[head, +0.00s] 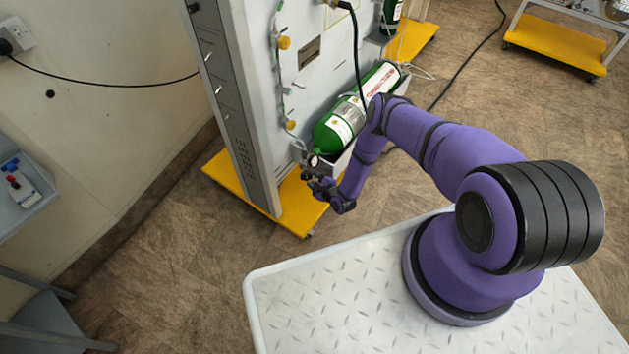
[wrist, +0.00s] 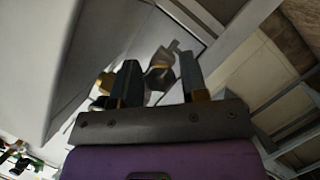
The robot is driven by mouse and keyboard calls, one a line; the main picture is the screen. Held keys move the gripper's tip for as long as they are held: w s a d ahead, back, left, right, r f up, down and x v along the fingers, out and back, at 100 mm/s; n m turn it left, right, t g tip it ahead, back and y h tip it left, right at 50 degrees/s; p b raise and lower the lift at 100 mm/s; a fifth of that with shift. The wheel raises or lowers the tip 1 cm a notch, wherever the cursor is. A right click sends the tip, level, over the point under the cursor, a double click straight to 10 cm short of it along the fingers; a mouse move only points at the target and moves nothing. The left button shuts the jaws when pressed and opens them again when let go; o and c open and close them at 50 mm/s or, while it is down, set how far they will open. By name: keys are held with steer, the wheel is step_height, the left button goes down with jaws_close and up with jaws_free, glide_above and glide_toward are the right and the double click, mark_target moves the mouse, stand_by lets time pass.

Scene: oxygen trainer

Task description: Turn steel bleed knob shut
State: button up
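A grey metallic knob-like part (wrist: 160,75) shows in the wrist view between my two fingers, with a winged or lever-shaped top. I take it for the steel bleed knob, but the view is dark and I cannot be sure. My gripper (wrist: 160,68) is open, with its dark fingers standing apart on either side of this part. A narrow gap shows at the left finger; contact at the right finger is unclear. In the head view my gripper (head: 312,180) is at the near end of the green cylinder, beside the trainer panel. The knob cannot be made out there.
The green cylinder (head: 340,127) lies on a bracket on the grey trainer panel (head: 304,75). Brass-coloured fittings (wrist: 106,84) sit close to my left finger. A yellow base (head: 293,205) is below, and a blue-grey shelf (head: 20,200) stands left. Floor between is clear.

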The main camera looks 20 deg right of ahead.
steer(key=c, duration=0.6)
steer(key=shift+m+g+y, duration=0.5)
steer(key=shift+m+g, duration=0.2)
steer(key=shift+m, duration=0.4)
steer(key=o, duration=0.9)
steer(key=shift+o, duration=0.2)
steer(key=v, duration=1.1)
